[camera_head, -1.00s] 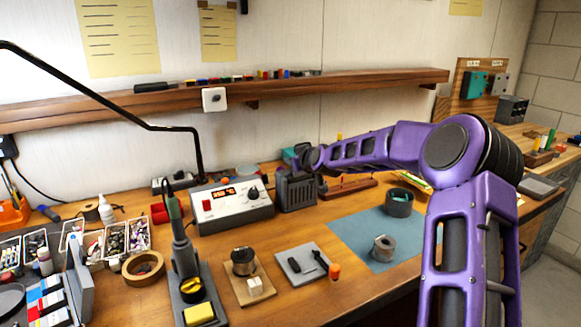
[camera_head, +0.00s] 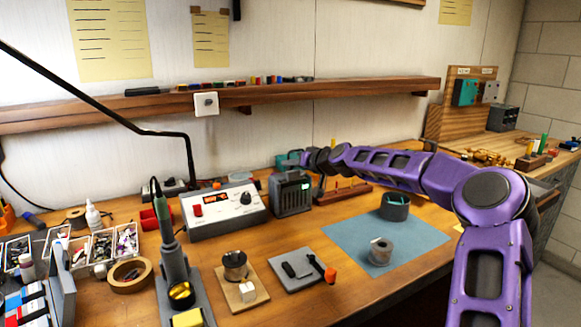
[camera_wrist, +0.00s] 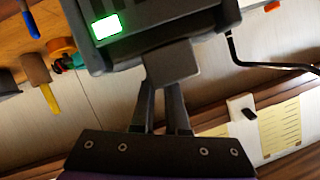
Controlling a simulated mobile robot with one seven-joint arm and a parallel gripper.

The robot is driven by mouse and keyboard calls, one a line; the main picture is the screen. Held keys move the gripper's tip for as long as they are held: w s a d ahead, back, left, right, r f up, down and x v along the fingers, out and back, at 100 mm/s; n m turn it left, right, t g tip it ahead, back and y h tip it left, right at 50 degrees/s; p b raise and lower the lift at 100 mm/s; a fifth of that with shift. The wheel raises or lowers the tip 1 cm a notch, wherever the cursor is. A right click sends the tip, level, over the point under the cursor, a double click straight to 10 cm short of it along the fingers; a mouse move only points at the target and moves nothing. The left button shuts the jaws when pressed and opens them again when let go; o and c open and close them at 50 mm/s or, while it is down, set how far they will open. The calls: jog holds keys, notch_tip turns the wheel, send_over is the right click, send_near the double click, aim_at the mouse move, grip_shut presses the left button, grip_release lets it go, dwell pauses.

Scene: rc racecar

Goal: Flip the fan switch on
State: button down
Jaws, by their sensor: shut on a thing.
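The dark box-shaped fan (camera_head: 291,194) stands on the bench right of the soldering station in the head view. A green light (camera_head: 306,186) glows on its right side. In the wrist view the fan body (camera_wrist: 150,22) fills the top, upside down, with the lit green rectangle (camera_wrist: 107,27) on it. My gripper (camera_wrist: 165,88) has its two dark fingers close together at a grey block (camera_wrist: 172,62) at the fan's edge, shut on it. In the head view my gripper (camera_head: 298,161) is at the fan's top, its fingertips too small to make out.
The soldering station (camera_head: 224,209) with a red display is left of the fan. A wooden rack (camera_head: 343,191) stands close on the right. A black lamp arm (camera_head: 188,155) rises behind the station. The blue mat (camera_head: 350,240) has bare room in front.

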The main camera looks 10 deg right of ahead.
dwell(0.3)
jog(key=c, duration=0.9)
grip_release()
jog(key=shift+d, duration=0.1)
jog(key=v, duration=1.7)
jog(key=shift+s+r, duration=0.15)
